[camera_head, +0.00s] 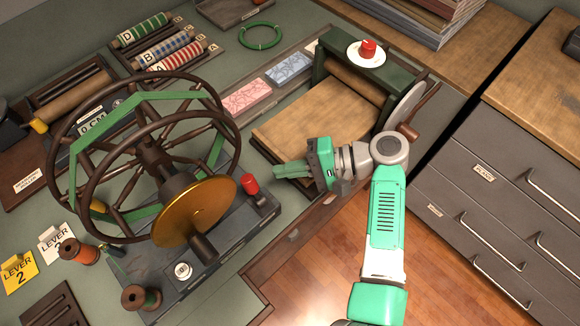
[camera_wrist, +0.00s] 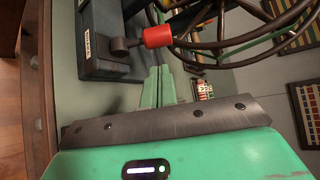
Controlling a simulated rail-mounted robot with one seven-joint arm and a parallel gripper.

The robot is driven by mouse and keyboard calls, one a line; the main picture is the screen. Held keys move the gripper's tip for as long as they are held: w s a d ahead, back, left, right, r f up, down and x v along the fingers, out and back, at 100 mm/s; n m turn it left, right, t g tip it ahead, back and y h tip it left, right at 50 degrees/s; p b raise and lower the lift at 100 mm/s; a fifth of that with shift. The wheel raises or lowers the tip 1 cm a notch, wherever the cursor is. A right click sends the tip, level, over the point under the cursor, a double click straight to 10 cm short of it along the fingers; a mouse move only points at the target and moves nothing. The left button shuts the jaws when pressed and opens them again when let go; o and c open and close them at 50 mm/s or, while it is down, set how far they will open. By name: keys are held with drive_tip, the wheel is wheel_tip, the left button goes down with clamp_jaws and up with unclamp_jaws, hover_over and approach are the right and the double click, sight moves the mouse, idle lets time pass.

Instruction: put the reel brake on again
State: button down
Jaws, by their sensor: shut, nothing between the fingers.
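The reel (camera_head: 145,150), a large dark spoked wheel with green yarn around it and a brass disc (camera_head: 195,211), stands on a grey base (camera_head: 215,255). A lever with a red handle (camera_head: 250,185), which looks like the reel brake, sits at the base's right corner. In the wrist view the red handle (camera_wrist: 157,36) is on a dark arm beside a small label on the base. My gripper (camera_head: 277,172) is shut and empty, just right of the red handle. Its fingers (camera_wrist: 158,78) point toward the reel; I see a gap between them and the handle.
A press with a wooden board (camera_head: 318,125) and a red knob (camera_head: 368,48) stands behind my gripper. Lever cards (camera_head: 18,271) and thread spools (camera_head: 78,251) lie at the left. Printed blocks (camera_head: 247,97) sit in a tray. Grey drawers (camera_head: 500,190) stand at the right.

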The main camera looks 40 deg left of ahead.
sight(255, 192)
drive_tip(key=x, duration=0.6)
drive_tip(key=shift+b, duration=0.35)
drive_tip(key=shift+r, duration=0.1)
